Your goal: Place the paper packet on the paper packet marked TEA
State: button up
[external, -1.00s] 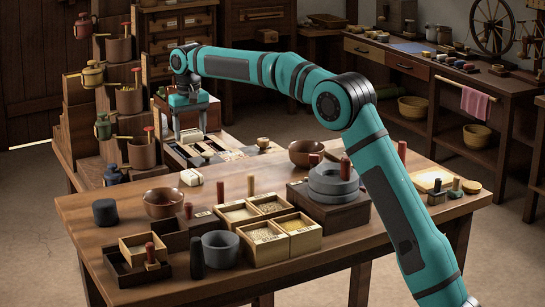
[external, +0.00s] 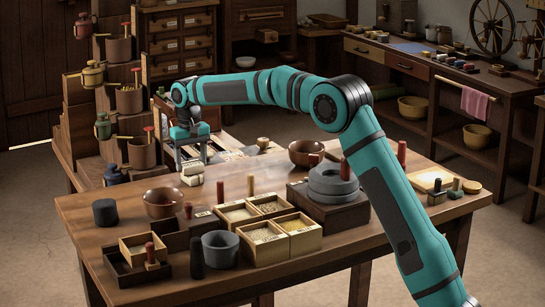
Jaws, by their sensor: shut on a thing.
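My gripper (external: 191,158) is at the back left of the near table, its fingers pointing down. It is shut on a small cream paper packet (external: 193,169). A second cream paper packet (external: 192,181) lies on the table directly below the held one. The held packet is very close over it; I cannot tell whether the two touch. The fingers partly hide the held packet. No TEA mark can be read on either packet at this size.
A brown bowl (external: 163,203) stands just in front of the packets. A dark cylinder (external: 105,212) stands to the left. Square boxes of grain (external: 264,238) and a grey stone quern (external: 333,182) stand to the right. Slatted trays (external: 232,146) lie behind my gripper.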

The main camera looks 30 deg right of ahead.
aim_at(191, 163)
jog(key=shift+f, duration=0.1)
jog(key=o, duration=0.9)
jog(key=shift+o, duration=0.2)
notch_tip(191, 163, up, 12)
